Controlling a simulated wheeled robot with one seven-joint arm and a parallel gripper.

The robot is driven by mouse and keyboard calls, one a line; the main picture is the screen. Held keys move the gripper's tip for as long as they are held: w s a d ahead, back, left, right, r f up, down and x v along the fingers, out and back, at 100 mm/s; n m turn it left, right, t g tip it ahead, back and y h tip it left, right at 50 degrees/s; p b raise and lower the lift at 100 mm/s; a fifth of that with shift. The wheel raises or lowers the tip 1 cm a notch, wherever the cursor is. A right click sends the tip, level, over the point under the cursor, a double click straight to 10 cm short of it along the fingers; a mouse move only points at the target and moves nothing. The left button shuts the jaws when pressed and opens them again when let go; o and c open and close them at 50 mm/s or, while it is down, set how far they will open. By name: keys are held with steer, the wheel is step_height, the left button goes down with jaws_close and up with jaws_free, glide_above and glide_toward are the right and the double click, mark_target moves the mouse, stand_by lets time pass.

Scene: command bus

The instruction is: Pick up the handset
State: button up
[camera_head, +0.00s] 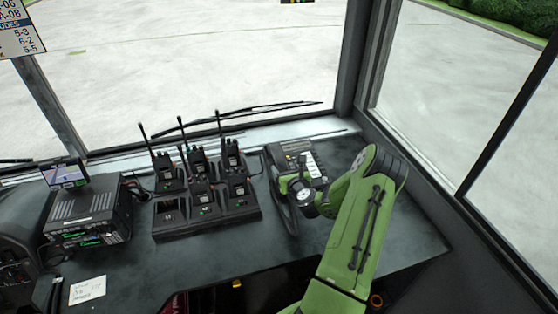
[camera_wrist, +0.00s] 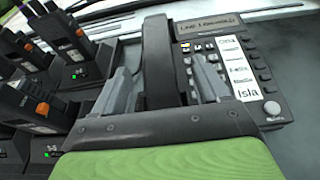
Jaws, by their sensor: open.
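The black handset (camera_wrist: 157,45) lies along the left side of the desk phone (camera_wrist: 245,75), which has rows of keys and white labels. In the head view the handset (camera_head: 277,180) is partly covered by my gripper (camera_head: 294,190), and the phone (camera_head: 312,163) is at the window end of the desk. In the wrist view my gripper (camera_wrist: 160,75) is open, with one grey finger on each side of the handset. The near end of the handset is hidden behind the gripper body. I cannot tell whether either finger touches it.
A black charger rack (camera_head: 215,222) with several radios stands left of the phone, its antennas sticking up. A radio unit with a small screen (camera_head: 65,172) and a paper note (camera_head: 87,290) are further left. The desk (camera_head: 400,235) is clear right of my arm, up to the window frame.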

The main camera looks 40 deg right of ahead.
mark_target(281, 163)
steer(key=x, duration=0.5)
steer(key=shift+w+f, duration=0.2)
steer(key=shift+w, duration=0.15)
steer(key=shift+s+r, duration=0.1)
